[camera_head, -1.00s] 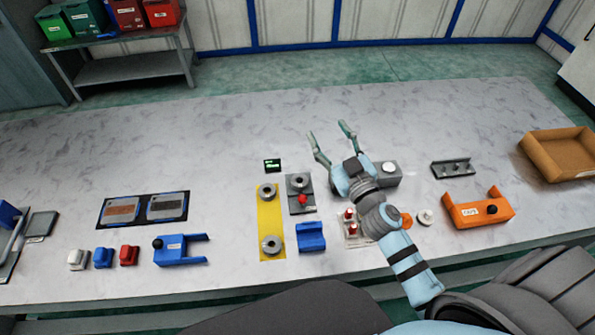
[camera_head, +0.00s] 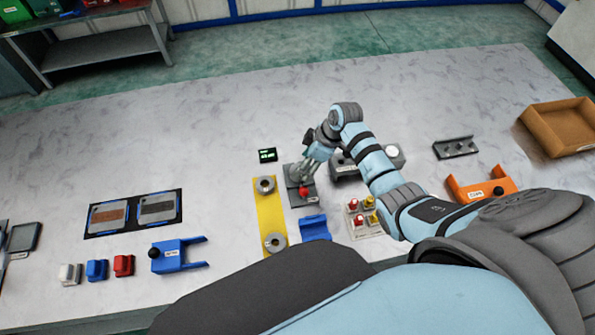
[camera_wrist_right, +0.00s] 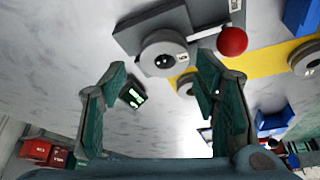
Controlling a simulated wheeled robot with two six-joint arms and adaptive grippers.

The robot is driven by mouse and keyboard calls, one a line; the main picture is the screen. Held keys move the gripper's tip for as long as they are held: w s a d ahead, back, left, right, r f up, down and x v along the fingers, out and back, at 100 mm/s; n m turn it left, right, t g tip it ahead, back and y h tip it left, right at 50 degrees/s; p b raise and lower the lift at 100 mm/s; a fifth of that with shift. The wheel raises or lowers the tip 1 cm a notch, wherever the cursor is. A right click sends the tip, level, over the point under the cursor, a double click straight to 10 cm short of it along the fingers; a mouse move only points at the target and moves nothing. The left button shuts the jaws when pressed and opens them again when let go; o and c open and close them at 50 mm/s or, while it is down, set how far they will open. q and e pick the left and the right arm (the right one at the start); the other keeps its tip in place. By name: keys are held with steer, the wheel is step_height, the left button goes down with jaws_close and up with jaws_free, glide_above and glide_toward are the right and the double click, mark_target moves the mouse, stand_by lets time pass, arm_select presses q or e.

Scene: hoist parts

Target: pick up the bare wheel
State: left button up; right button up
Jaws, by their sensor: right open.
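A grey wheel (camera_wrist_right: 164,58) with a dark centre hole sits on a dark grey fixture (camera_wrist_right: 130,38) that has a red ball knob (camera_wrist_right: 232,41). My right gripper (camera_wrist_right: 160,70) is open and empty, its fingers pointing toward this wheel, which appears between and beyond the tips. In the head view my right gripper (camera_head: 299,177) is over the fixture (camera_head: 291,199) and hides most of its wheel. Two similar grey wheels, an upper one (camera_head: 265,185) and a lower one (camera_head: 275,242), lie on a yellow strip (camera_head: 270,212) beside the fixture. My left gripper is not in view.
A small display (camera_head: 267,155) stands behind the strip. A blue cradle (camera_head: 315,228) and a tray of red and yellow knobs (camera_head: 361,220) are near the front. An orange bracket (camera_head: 480,190) and a cardboard box (camera_head: 560,128) are on the right. The table's back area is clear.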

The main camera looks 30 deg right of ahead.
steer(key=x, duration=0.3)
steer(key=shift+s+a+f+b, duration=0.2)
steer(key=shift+b, duration=0.2)
steer(key=shift+r, duration=0.1)
steer(key=shift+c, duration=0.5)
steer(key=c, duration=1.1)
